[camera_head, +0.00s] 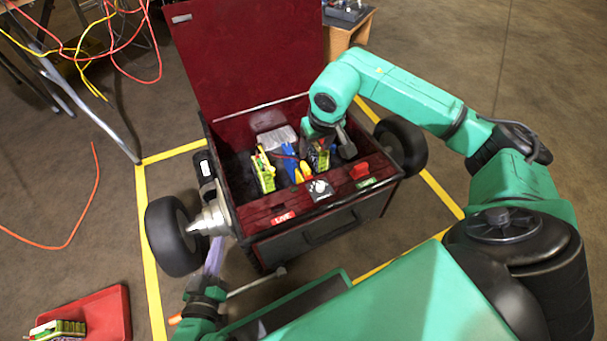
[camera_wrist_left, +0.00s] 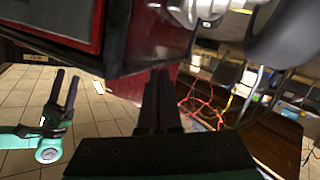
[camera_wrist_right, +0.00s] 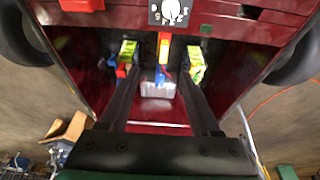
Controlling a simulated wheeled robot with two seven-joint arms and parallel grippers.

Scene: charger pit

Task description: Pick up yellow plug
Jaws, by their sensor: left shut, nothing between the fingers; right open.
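In the red cart's open bin, a small yellow piece (camera_head: 303,173), which may be the yellow plug, lies beside blue pieces (camera_head: 289,164). Yellow-green blocks stand on both sides, one at left (camera_head: 263,174) and one at right (camera_head: 321,158) partly behind my right gripper. My right gripper (camera_head: 325,150) points down into the bin; its fingertips are partly hidden in the head view. In the right wrist view, it (camera_wrist_right: 160,82) is open and empty, its fingers reaching toward the two blocks (camera_wrist_right: 128,52). My left gripper (camera_wrist_left: 160,78) is shut and empty, low beside the cart's front.
The cart's front panel (camera_head: 282,207) has a dial and red and green labels. The raised lid (camera_head: 235,50) stands behind the bin. A red tray (camera_head: 108,312) with another yellow-green block is on the floor at lower left. Loose cables hang at upper left.

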